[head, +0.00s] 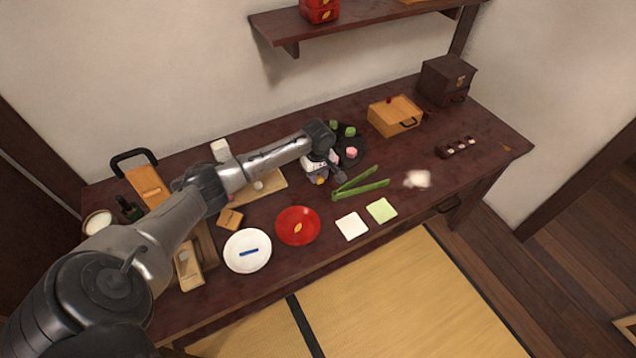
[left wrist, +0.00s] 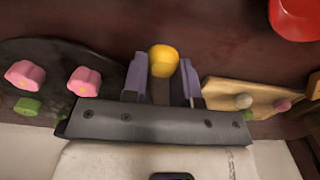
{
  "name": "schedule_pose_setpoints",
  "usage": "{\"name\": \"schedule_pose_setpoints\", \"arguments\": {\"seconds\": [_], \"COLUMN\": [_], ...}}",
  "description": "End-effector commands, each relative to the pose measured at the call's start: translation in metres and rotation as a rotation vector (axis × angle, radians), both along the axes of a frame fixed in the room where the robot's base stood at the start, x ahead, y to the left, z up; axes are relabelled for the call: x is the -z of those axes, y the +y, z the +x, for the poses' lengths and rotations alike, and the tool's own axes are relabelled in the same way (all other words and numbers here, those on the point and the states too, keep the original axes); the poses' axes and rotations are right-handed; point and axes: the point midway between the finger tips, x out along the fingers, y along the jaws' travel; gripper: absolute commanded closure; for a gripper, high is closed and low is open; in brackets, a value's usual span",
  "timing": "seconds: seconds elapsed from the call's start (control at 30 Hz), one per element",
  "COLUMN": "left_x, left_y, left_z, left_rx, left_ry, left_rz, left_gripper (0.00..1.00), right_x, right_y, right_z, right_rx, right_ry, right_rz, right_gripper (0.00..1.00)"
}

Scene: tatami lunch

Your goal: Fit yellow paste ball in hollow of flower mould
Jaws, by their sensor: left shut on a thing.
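The yellow paste ball (left wrist: 163,61) sits between the two purple fingers of my left gripper (left wrist: 163,78) in the left wrist view, held at their tips. In the head view my left gripper (head: 322,178) is over the middle of the table, with a bit of yellow showing at its tips. A small wooden block (head: 229,218) and a longer wooden piece (head: 188,268) lie left of the gripper. I cannot make out a flower-shaped hollow in either, so I cannot tell which is the mould. My right gripper is not in view.
A dark tray (left wrist: 40,70) with pink and green sweets is beside the gripper. A wooden board (left wrist: 223,90) holds small balls. A red plate (head: 290,215), white plate (head: 235,262), green tongs (head: 365,189) and two square sheets lie in front. A wooden box (head: 391,117) stands behind right.

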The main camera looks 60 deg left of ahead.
Motion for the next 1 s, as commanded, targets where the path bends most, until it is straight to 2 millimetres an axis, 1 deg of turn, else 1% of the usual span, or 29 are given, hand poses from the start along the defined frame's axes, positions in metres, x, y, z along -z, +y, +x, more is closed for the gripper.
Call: {"name": "schedule_pose_setpoints", "arguments": {"seconds": [0.2, 0.3, 0.57, 0.73, 0.77, 1.0], "left_x": [0.029, 0.038, 0.037, 0.040, 0.040, 0.040], "left_y": [-0.001, -0.001, -0.001, -0.001, -0.001, -0.001], "left_z": [0.000, 0.000, 0.000, 0.000, 0.000, 0.000], "left_rx": [0.001, 0.001, 0.001, 0.001, 0.001, 0.001], "left_ry": [0.002, 0.000, -0.001, 0.001, 0.000, 0.000], "left_rz": [0.000, 0.000, 0.001, 0.000, 0.000, 0.001], "left_gripper": [0.95, 0.95, 0.95, 0.95, 0.70, 0.48], "right_x": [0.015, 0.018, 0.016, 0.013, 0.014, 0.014], "right_y": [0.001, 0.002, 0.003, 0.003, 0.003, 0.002], "right_z": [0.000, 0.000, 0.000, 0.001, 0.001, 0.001], "right_rx": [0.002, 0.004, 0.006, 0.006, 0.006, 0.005], "right_ry": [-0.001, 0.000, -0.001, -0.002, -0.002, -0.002], "right_rz": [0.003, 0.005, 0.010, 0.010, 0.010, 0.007], "right_gripper": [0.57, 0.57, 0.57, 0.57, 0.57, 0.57]}}
